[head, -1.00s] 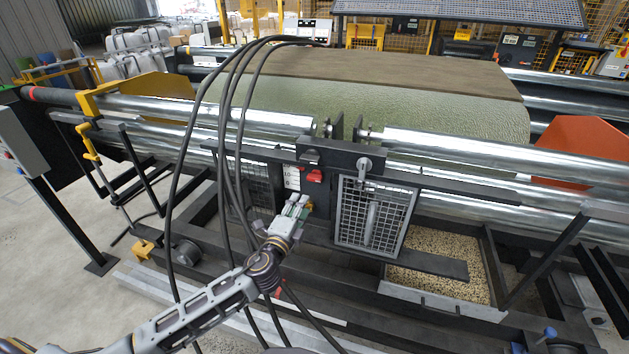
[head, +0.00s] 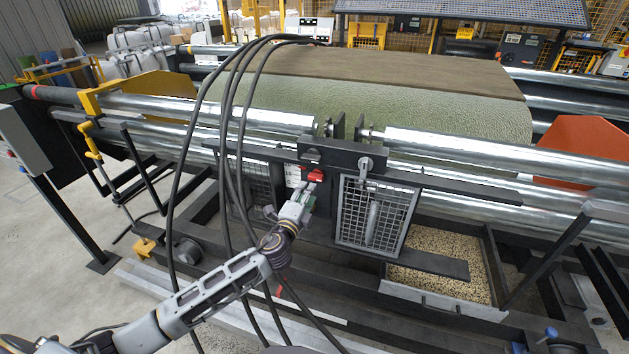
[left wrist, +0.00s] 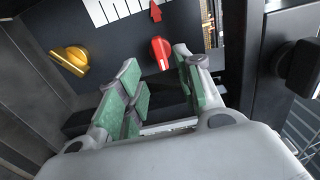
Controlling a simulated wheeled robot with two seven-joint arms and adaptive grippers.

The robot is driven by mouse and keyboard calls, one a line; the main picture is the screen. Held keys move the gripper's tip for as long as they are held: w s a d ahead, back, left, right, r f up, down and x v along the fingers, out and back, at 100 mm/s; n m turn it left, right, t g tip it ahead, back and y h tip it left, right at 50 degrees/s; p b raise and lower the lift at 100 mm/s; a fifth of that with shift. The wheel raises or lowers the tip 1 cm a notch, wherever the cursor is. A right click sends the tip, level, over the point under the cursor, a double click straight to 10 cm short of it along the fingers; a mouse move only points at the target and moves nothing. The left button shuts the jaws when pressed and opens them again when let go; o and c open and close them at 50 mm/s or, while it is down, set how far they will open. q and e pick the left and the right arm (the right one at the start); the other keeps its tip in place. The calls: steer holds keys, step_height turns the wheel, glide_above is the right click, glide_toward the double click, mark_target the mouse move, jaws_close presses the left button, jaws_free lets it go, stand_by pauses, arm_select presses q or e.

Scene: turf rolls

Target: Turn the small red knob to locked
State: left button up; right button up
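The small red knob (left wrist: 161,53) sits on a dark panel in the left wrist view, just beyond my left gripper's fingertips. In the head view the red knob (head: 315,175) shows right above the gripper. My left gripper (left wrist: 157,72) has green-padded fingers spread apart, with nothing between them; the knob lies beyond the gap, nearer the right finger. In the head view my left gripper (head: 300,200) reaches up to the panel from below. Whether a finger touches the knob I cannot tell. My right gripper is not in view.
A yellow knob (left wrist: 70,60) is left of the red one, below a white scale plate (left wrist: 118,8) with a red pointer (left wrist: 156,12). A black knob (left wrist: 298,66) stands at the right. Black cables (head: 222,130) hang before the machine; a mesh guard (head: 372,212) is right of the panel.

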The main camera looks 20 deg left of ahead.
mark_target(315, 180)
arm_select(q)
steer(key=shift+w+d, duration=0.15)
steer(key=shift+w, duration=3.95)
jaws_close()
